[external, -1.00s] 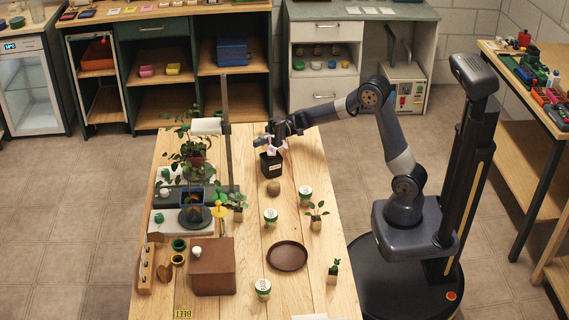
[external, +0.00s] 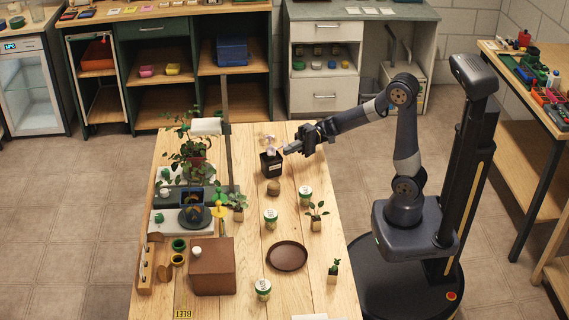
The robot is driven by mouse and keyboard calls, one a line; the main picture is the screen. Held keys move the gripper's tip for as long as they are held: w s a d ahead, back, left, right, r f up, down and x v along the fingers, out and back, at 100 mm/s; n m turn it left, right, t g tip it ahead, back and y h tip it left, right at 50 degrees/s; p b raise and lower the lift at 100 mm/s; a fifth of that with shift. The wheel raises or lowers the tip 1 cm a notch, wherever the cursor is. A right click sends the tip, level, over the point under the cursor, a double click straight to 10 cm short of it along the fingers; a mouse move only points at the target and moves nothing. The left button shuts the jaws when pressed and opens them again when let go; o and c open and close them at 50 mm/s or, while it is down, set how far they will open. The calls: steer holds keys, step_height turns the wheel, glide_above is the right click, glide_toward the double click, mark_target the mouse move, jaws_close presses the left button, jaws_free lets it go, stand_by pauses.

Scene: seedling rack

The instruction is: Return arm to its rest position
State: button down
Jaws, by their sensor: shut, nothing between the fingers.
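My gripper (external: 288,151) is in the external view above the far right part of the wooden table, just right of a black pot (external: 270,163). The pot stands upright with a white label on its front and a pale plant or flower (external: 270,143) in it. My gripper is shut with nothing between its fingers. It looks apart from the pot, though the gap is small. My arm bends up at the elbow and reaches left over the table.
A rack with plants (external: 226,150) stands left. A brown box (external: 212,266) is nearer.

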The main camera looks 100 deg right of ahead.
steer(key=s+a, duration=0.5)
steer(key=s, duration=0.3)
steer(key=w+d, duration=0.6)
steer(key=w, duration=0.3)
steer(key=w+d, duration=0.5)
steer(key=w, duration=0.3)
steer(key=f, duration=0.3)
steer(key=w+f, duration=0.1)
steer(key=shift+d+f+b, duration=0.25)
steer(key=shift+d+b, duration=0.05)
steer(key=shift+b, duration=0.05)
steer(key=shift+s+a+f+p, duration=0.15)
steer(key=shift+s+p, duration=0.1)
steer(key=shift+p, duration=0.15)
steer(key=shift+w+p, duration=0.1)
steer(key=shift+p, duration=0.45)
steer(key=w+d+p, duration=0.2)
steer(key=w+p, duration=0.1)
steer(key=shift+w+d+f, duration=0.15)
steer(key=shift+w+d, duration=0.2)
steer(key=shift+w, duration=0.05)
steer(key=shift+w+r, duration=0.1)
steer(key=shift+r, duration=1.8)
